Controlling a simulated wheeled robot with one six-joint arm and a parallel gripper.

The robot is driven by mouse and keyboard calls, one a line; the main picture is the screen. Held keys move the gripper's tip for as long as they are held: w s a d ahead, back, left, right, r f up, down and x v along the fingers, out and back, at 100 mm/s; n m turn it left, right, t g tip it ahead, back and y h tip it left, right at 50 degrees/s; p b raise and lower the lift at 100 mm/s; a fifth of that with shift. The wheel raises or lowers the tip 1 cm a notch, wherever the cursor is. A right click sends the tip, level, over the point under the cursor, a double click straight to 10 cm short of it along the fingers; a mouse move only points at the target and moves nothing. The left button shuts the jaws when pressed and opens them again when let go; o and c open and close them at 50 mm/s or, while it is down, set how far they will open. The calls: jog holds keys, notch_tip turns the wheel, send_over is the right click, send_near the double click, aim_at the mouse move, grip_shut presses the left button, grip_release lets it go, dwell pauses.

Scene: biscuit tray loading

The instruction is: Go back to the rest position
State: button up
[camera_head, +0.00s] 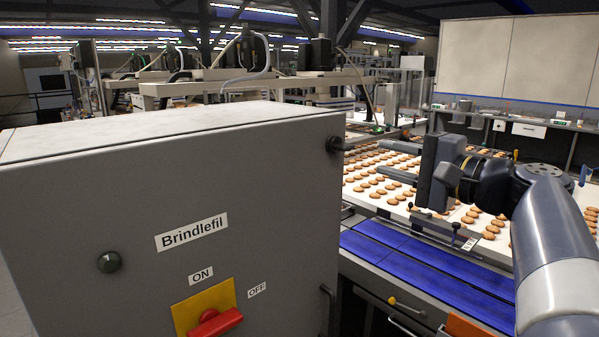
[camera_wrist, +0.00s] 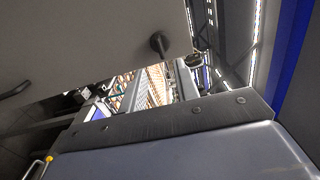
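My gripper (camera_head: 381,158) is at the right of the head view, with its two dark fingers pointing left. The fingers are apart with nothing between them. It is in front of the biscuit belt in this view, to the right of the grey cabinet (camera_head: 90,215); the exact height above the belt is hard to tell.
The cabinet, labelled Brindlefil, has a red switch (camera_head: 214,323) and a black knob (camera_head: 335,145) on its right edge. Rows of biscuits (camera_head: 375,181) lie on a white belt. Blue strips (camera_head: 420,262) run along the front. A workbench (camera_head: 520,126) stands behind.

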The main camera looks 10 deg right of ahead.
aim_at(349, 148)
jog(key=p+x, duration=0.2)
jog(key=x, duration=0.7)
jog(key=shift+w+a+r, duration=0.1)
jog(key=shift+a, duration=0.05)
jog(key=shift+n, duration=0.6)
